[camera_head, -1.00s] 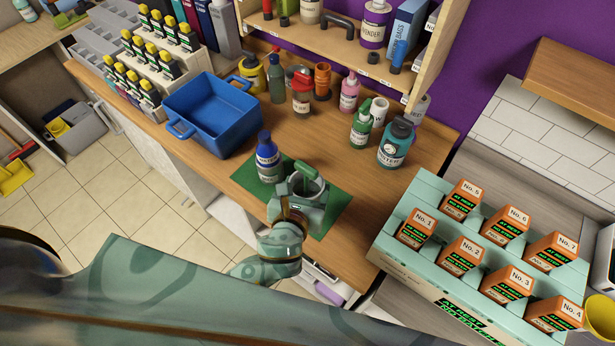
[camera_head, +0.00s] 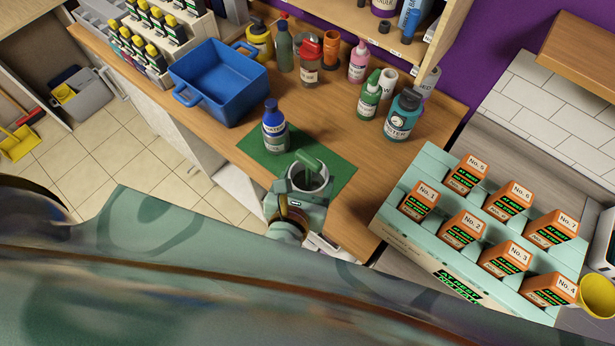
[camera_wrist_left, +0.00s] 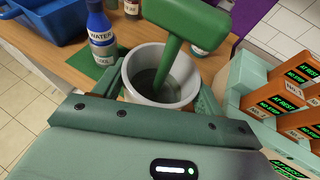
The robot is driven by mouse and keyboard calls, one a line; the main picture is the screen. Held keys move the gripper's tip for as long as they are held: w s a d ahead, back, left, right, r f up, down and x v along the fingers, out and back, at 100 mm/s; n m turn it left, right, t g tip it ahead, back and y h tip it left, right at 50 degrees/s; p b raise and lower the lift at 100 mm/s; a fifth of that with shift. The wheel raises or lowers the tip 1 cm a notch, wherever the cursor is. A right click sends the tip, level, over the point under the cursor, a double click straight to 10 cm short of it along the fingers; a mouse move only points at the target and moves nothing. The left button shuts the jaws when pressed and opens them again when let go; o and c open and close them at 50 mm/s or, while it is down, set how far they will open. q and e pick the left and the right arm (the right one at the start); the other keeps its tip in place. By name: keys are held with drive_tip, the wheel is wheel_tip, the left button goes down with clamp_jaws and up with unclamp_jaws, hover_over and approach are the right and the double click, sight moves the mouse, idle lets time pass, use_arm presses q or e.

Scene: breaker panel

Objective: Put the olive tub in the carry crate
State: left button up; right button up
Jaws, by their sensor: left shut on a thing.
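My left gripper (camera_head: 302,188) is shut on a pale grey-green round tub (camera_head: 321,178) near the front edge of the green mat (camera_head: 325,166). In the left wrist view the tub (camera_wrist_left: 142,82) is upright between the fingers, with a green mallet-like piece (camera_wrist_left: 176,38) standing in its mouth. Its underside is hidden, so I cannot tell whether it touches the mat. The blue carry crate (camera_head: 222,98) with two handles stands on the worktop to the upper left, looking empty; its corner (camera_wrist_left: 45,22) shows in the left wrist view. My right gripper is not in view.
A blue-capped water bottle (camera_head: 275,132) stands on the mat between tub and crate. Several bottles, including a teal one (camera_head: 403,117), stand behind. A rack of orange blocks (camera_head: 410,235) is at right. The worktop (camera_head: 335,112) behind the mat has some clear room.

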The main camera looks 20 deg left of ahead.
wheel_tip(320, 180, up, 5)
drive_tip(key=p, duration=0.4)
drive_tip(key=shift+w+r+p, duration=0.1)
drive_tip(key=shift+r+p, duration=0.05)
drive_tip(key=shift+p, duration=0.15)
